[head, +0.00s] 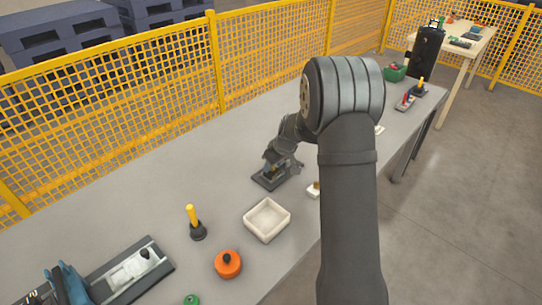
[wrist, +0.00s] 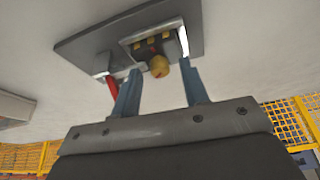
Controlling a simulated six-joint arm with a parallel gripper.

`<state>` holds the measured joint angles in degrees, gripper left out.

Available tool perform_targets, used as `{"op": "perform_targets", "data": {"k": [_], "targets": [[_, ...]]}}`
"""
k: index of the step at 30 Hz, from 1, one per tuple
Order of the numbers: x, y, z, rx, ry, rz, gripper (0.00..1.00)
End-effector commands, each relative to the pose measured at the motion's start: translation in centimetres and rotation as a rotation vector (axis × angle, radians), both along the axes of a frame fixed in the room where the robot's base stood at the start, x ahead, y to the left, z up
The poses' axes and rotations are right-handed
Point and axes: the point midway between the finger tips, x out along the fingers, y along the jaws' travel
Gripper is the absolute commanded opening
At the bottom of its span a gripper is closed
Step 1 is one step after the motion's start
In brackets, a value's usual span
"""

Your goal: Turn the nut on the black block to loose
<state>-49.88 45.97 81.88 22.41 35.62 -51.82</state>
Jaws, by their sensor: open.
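The black block (wrist: 152,48) stands on a dark plate (wrist: 85,45) in the wrist view. A brass-coloured round nut (wrist: 160,67) with a small red mark sits at the block's near side. My gripper (wrist: 161,74) is open, with one blue-grey finger on each side of the nut. Gaps show between the nut and both fingers; depth is hard to judge. In the head view my gripper (head: 272,160) is low over the dark plate (head: 268,184), and the arm hides most of the block and the nut.
A white tray (head: 250,229), a yellow-handled tool (head: 193,222), an orange round part (head: 228,265) and a small white block (head: 313,190) are nearby on the grey table. A red part (wrist: 111,84) is beside the left finger. Yellow mesh fencing (head: 270,55) runs behind the table.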

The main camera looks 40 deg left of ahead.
Motion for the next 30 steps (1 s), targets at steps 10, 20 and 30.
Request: {"op": "perform_targets", "data": {"k": [10,20,30], "targets": [[-0.24,0.09,0.03,0.000,-0.001,-0.172,0.41],[-0.42,0.14,0.02,-0.001,-0.001,-0.359,0.41],[-0.52,0.23,0.04,0.000,-0.001,-0.534,0.41]]}}
